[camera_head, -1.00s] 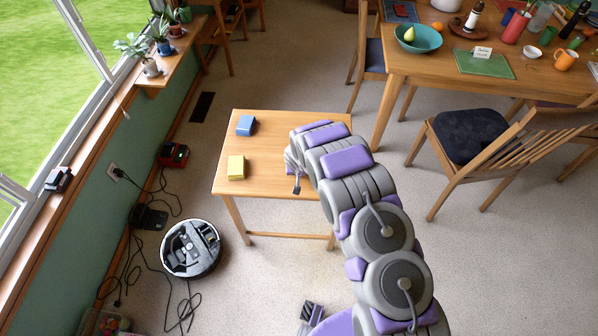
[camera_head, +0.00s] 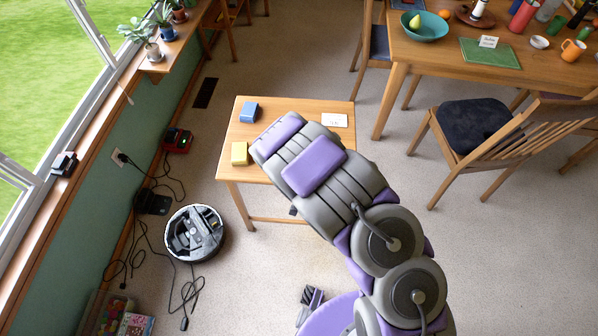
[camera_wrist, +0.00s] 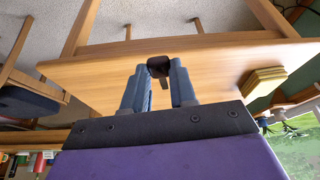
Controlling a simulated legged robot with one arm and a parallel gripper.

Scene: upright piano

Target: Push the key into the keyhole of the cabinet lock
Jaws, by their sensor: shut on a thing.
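My gripper (camera_wrist: 161,72) shows in the wrist view with its two blue fingers close together. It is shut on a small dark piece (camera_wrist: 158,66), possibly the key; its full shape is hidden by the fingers. In that view the wooden small table (camera_wrist: 215,66) lies behind the fingertips. In the head view my arm reaches over the small table (camera_head: 236,110) and hides the gripper. I cannot make out a cabinet lock or a keyhole in either view.
A round robot vacuum (camera_head: 195,233) and cables lie on the floor at left. A chair (camera_head: 470,130) and a large table (camera_head: 440,60) stand at right.

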